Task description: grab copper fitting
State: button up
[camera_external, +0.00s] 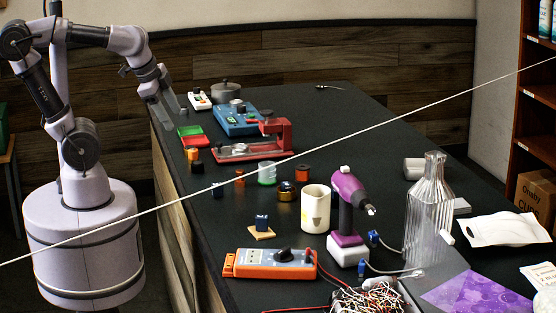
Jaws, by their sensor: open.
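My gripper (163,112) is open, with nothing visible between its fingers. It hangs pointing down by the far left edge of the dark table. A small copper-orange piece (240,178) stands on the table to the left of a green-tinted jar, to the right of and nearer the camera than my gripper. It looks like the copper fitting, but it is too small to be sure. Another small orange piece (193,155) sits near the left edge, and an orange-brown roll-like piece (302,173) lies further right.
Red and green trays (192,136), a red stand (270,140) and a blue device (237,118) stand near my gripper. A cream mug (315,208), purple tool (348,205), orange meter (270,264) and glass bottle (427,210) crowd the near side. A thin white line crosses the view.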

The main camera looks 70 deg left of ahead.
jog(key=w+r+m+g+p, duration=0.2)
jog(key=w+r, duration=0.1)
jog(key=w, duration=0.3)
jog(key=m+g+h+p, duration=0.2)
jog(key=m+g+p, duration=0.2)
jog(key=m, duration=0.4)
send_over(241, 170)
jog(key=w, duration=0.2)
notch_tip(241, 170, down, 7)
jog(key=f+b, duration=0.1)
jog(key=f, duration=0.3)
jog(key=f+b, duration=0.2)
jog(key=f, duration=0.2)
jog(key=s+f+b, duration=0.1)
jog(key=f, duration=0.3)
jog(key=shift+d+f, duration=0.1)
jog(key=shift+f, duration=0.15)
jog(key=f+b, duration=0.1)
jog(key=f, duration=0.1)
jog(key=s+f+b, duration=0.1)
jog(key=f, duration=0.2)
jog(key=shift+f+b, duration=0.25)
jog(key=shift+b, duration=0.15)
jog(key=shift+r, duration=0.1)
grip_shut()
